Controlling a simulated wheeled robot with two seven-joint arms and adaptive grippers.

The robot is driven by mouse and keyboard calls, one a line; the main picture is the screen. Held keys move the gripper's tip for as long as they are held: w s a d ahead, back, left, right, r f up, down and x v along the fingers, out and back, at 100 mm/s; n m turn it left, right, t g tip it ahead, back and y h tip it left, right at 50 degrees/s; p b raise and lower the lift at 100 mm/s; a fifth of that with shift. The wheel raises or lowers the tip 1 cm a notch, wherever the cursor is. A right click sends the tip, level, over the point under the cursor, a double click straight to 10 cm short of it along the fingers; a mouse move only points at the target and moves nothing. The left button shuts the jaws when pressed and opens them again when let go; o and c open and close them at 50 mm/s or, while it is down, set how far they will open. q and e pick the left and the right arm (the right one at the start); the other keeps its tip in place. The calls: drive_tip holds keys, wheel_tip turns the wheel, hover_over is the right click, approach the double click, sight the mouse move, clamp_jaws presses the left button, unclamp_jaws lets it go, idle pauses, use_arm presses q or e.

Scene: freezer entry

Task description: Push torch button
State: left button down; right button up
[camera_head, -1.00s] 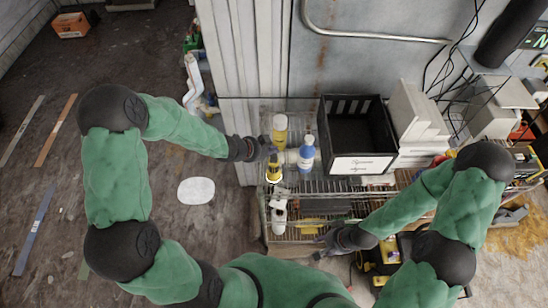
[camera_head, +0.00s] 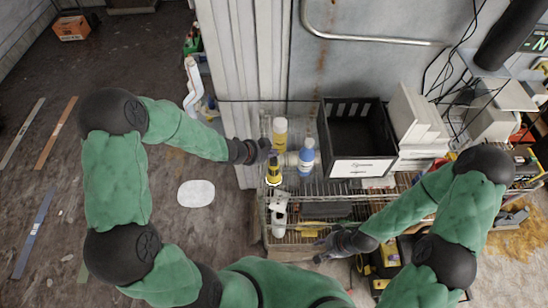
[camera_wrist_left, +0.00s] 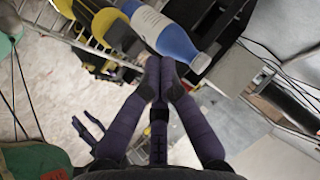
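The torch (camera_head: 274,171) looks like a small yellow and black upright thing on the wire shelf in the head view. My left gripper (camera_head: 267,150) is just above and behind it in the picture, partly covering its upper end. In the left wrist view, the left fingers (camera_wrist_left: 160,68) are together with nothing visible between them. A yellow and black thing (camera_wrist_left: 104,22) beside the fingertips may be the torch; its button cannot be made out, nor can contact. My right gripper (camera_head: 324,247) hangs near the shelf's front edge, its fingers apart and empty.
The blue-and-white bottle (camera_wrist_left: 172,36) is close to the fingertips in the wrist view. A black crate (camera_head: 358,167) stands to the right. White bottles (camera_head: 279,212) are nearer the front.

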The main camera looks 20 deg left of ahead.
sight(272, 160)
use_arm(q)
drive_tip(key=shift+f, duration=0.1)
idle(0.3)
drive_tip(key=shift+f+b, duration=0.35)
drive_tip(key=shift+b, duration=0.1)
drive_tip(key=shift+f+b, duration=0.45)
drive_tip(key=shift+f, duration=0.05)
idle(0.6)
drive_tip(key=shift+r, duration=0.1)
drive_tip(key=shift+r+p, duration=0.9)
wheel_tip(272, 160, up, 6)
drive_tip(key=p, duration=0.5)
idle(0.3)
